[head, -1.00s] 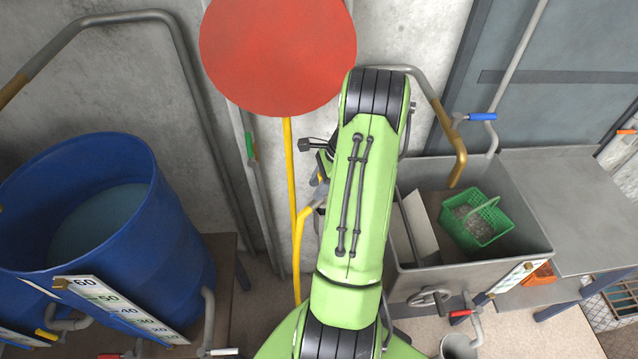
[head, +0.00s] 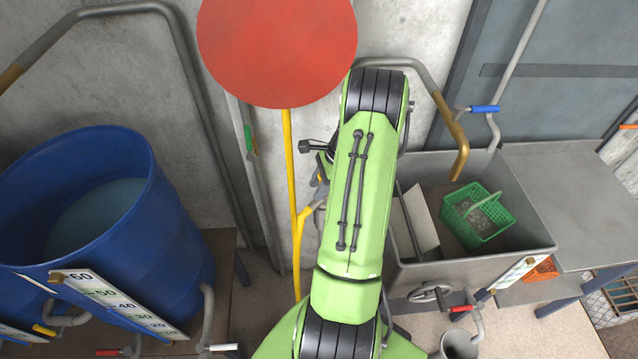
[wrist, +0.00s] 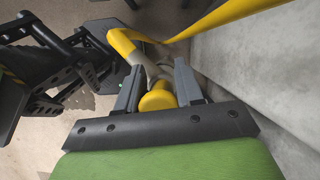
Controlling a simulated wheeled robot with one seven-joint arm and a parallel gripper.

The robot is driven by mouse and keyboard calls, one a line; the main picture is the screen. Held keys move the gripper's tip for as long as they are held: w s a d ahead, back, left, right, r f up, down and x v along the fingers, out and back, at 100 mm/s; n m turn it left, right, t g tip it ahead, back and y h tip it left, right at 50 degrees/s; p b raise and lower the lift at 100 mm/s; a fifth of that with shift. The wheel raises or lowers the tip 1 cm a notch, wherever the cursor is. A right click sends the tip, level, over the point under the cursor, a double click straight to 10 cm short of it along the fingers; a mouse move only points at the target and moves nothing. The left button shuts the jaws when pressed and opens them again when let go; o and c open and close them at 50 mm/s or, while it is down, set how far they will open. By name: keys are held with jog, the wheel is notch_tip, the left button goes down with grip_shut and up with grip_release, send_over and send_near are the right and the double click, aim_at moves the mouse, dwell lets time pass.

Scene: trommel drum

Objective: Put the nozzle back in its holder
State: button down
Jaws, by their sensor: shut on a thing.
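My gripper (wrist: 160,80) is shut on the nozzle, which shows as a yellow round end (wrist: 158,98) with a grey body behind it. A bent yellow pipe (wrist: 124,43) meets the grey part just beyond the fingers. I cannot tell whether the nozzle is seated in a holder or only touching that pipe. In the head view the bent yellow pipe (head: 303,222) branches off an upright yellow pole (head: 289,170). My arm hides most of the gripper and nozzle there.
A red disc (head: 277,50) is at the pole's top, and the concrete wall (wrist: 255,75) is close on the right in the wrist view. A blue drum (head: 170,225) stands left. A metal sink (head: 480,268) with a green basket (head: 490,228) stands right. Dark perforated brackets (wrist: 60,85) are at left.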

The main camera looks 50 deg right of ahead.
jog(key=c, duration=0.6)
grip_release()
jog(key=shift+c, duration=0.2)
notch_tip(320, 180, up, 10)
jog(key=p, duration=0.8)
jog(key=shift+f+p, duration=0.25)
jog(key=shift+p, duration=0.15)
jog(key=shift+f, duration=0.1)
jog(key=shift+f, duration=0.15)
